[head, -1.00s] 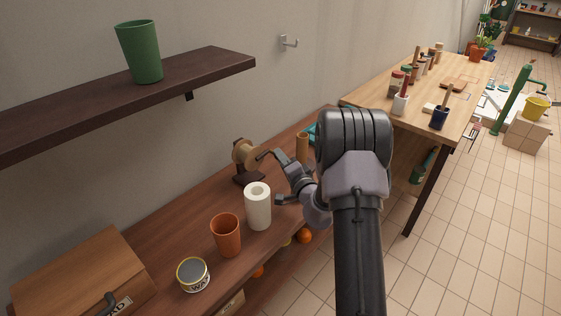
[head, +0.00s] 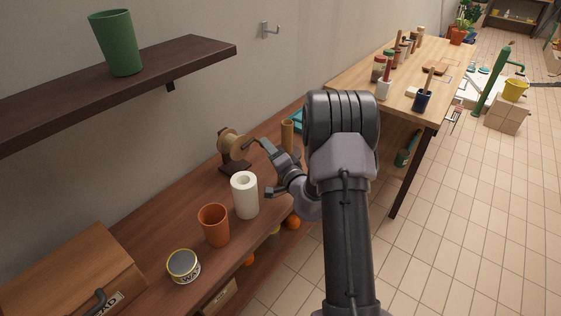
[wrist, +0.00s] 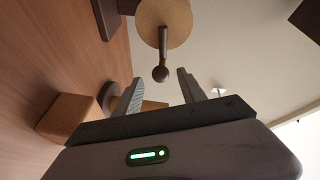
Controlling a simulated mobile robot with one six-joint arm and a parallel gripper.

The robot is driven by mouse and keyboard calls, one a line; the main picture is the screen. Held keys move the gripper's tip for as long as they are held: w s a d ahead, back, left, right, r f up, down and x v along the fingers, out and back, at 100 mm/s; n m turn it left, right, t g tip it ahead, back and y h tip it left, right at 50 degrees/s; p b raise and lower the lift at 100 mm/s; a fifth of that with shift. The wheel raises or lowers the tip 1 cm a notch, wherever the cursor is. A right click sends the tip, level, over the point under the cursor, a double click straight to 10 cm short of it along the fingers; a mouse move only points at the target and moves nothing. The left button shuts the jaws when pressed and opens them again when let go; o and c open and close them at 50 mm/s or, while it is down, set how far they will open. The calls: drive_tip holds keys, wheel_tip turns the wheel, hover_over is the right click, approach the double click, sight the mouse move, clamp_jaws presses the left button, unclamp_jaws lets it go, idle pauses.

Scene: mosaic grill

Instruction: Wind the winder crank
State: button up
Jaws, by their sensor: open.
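The winder (head: 231,143) stands on the brown bench by the wall, a tan spool on a dark base. In the wrist view its round tan spool face (wrist: 178,18) is at the top. The crank (wrist: 162,45) runs down across it to a dark round knob (wrist: 160,73). My gripper (wrist: 157,90) is open, and the knob appears between its two fingertips, near their tips. I cannot tell whether either finger touches it. In the head view my gripper (head: 266,168) reaches toward the winder from the right, and the crank is partly hidden.
A white paper roll (head: 245,196), an orange cup (head: 214,226) and a wax tin (head: 183,266) stand on the bench in front of the winder. A brown cylinder (head: 287,135) is behind my gripper. A shelf (head: 180,58) with a green cup (head: 117,43) overhangs at left.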

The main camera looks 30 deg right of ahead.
drive_tip(key=s+a+r+p, duration=0.1)
drive_tip(key=s+a, duration=0.1)
drive_tip(key=s, duration=1.3)
drive_tip(key=shift+s, duration=0.15)
